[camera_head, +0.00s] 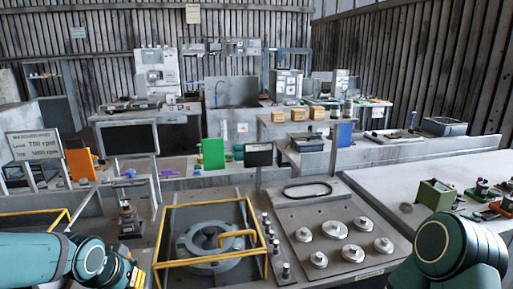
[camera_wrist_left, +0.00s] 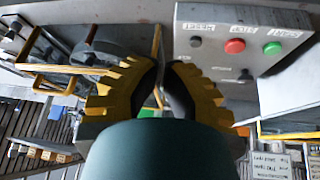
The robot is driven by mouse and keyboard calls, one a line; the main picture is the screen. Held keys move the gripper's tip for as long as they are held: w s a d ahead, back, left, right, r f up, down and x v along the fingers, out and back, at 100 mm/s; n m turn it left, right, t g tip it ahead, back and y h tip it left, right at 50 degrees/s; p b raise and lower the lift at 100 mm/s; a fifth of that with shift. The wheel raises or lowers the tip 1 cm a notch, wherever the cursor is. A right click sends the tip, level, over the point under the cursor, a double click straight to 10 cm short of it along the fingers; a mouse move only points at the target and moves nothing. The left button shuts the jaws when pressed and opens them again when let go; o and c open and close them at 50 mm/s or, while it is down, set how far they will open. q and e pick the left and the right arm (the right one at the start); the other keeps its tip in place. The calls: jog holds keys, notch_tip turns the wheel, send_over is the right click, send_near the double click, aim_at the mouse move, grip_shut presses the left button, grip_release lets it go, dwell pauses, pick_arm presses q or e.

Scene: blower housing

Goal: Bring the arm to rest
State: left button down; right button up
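My left gripper (camera_head: 132,276) is at the lower left of the head view, left of the yellow-railed bay. In the left wrist view its two yellow-and-black fingers (camera_wrist_left: 165,72) stand slightly apart, with a narrow gap and nothing held between them. My right arm shows only as a teal link at the lower right of the head view; its gripper is out of view. The grey round blower housing (camera_head: 188,244) sits inside the yellow rail frame (camera_head: 163,226), clear of the left gripper. A yellow handle-like bar crosses over it.
A plate with several metal discs (camera_head: 333,230) and a black oval ring (camera_head: 307,190) lies right of the bay. A button box (camera_wrist_left: 213,60) with red and green buttons is close in the wrist view. A sign (camera_head: 33,145) stands left. The right-hand table (camera_head: 385,184) has free room.

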pick_arm(q)
jog(key=s+d+f+g+h, duration=0.1)
jog(key=s+d+f, duration=0.1)
jog(key=d+f, duration=0.55)
jog(key=s+d+f+g+h, duration=0.15)
jog(key=d+f, duration=0.35)
jog(key=f, duration=0.5)
jog(key=s+d+f+n+g, duration=0.1)
jog(key=s+d+f, duration=0.5)
jog(key=s+f, duration=0.3)
jog(key=shift+d+f+n+h, duration=0.2)
jog(key=shift+f+n+h, duration=0.15)
jog(key=shift+f, duration=0.6)
jog(key=shift+g, duration=0.25)
